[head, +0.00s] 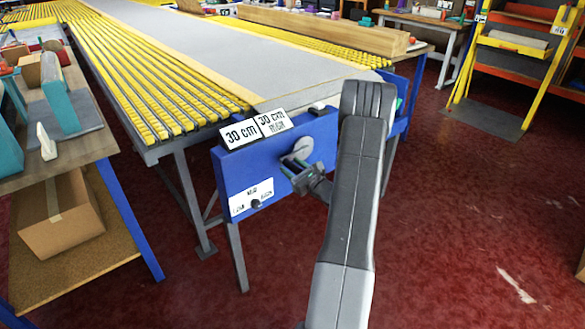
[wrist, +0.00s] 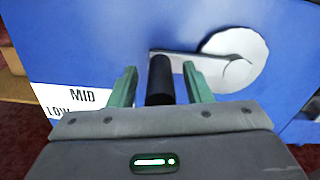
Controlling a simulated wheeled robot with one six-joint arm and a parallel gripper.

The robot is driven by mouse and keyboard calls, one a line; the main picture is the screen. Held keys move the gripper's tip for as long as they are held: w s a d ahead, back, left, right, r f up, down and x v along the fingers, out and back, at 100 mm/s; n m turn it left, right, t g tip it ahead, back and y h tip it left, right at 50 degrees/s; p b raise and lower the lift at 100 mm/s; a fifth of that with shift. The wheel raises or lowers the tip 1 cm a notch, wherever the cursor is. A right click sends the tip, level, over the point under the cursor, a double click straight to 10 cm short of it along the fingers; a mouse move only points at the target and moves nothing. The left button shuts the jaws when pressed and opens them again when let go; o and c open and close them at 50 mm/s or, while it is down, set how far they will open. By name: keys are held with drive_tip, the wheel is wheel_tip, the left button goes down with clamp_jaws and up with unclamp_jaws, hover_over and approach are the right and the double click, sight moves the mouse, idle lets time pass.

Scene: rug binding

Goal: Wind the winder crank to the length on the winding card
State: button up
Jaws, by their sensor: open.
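The winder crank (head: 303,147) is on the blue end panel (head: 232,178) of the long table. In the wrist view its round silver hub (wrist: 238,55) and short arm (wrist: 185,60) lead left to a black handle (wrist: 160,80). My gripper (head: 300,172) is in front of the crank. In the wrist view the two green fingers of my gripper (wrist: 160,88) are apart, one on each side of the handle, with gaps visible.
A white label (head: 251,199) with a black knob sits low on the panel; "MID" and "LOW" read in the wrist view (wrist: 75,103). A workbench (head: 75,155) with a cardboard box (head: 57,215) below stands left. Red floor is open at right.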

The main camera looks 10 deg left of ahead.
drive_tip(key=shift+w+a, duration=0.15)
clamp_jaws()
drive_tip(key=shift+w+r+b, duration=0.15)
drive_tip(key=shift+r+b, duration=0.2)
drive_tip(key=shift+r, duration=0.4)
unclamp_jaws()
drive_tip(key=shift+f, duration=0.15)
drive_tip(key=v, duration=1.4)
